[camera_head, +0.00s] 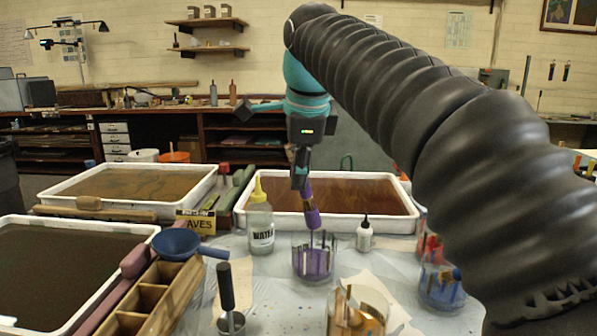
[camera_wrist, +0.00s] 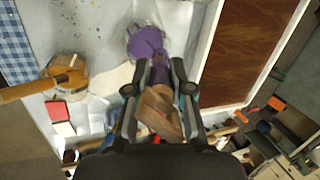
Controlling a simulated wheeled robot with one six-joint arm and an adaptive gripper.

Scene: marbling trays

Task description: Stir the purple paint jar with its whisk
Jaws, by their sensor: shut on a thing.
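The purple paint jar (camera_head: 314,264) stands on the covered table, a clear container with purple paint inside. My gripper (camera_head: 301,172) is above it, shut on the whisk (camera_head: 312,217), which has a wooden handle and a purple band. The whisk points down, slightly tilted, with its lower end at the jar's mouth; I cannot tell how deep it reaches. In the wrist view the whisk handle (camera_wrist: 160,108) lies between the fingers of my gripper (camera_wrist: 158,88), and the purple jar (camera_wrist: 147,42) shows just beyond it.
A tray of red-brown liquid (camera_head: 243,213) lies behind the jar. An orange paint jar (camera_head: 357,312) is in front; a blue paint jar (camera_head: 441,288) is right.

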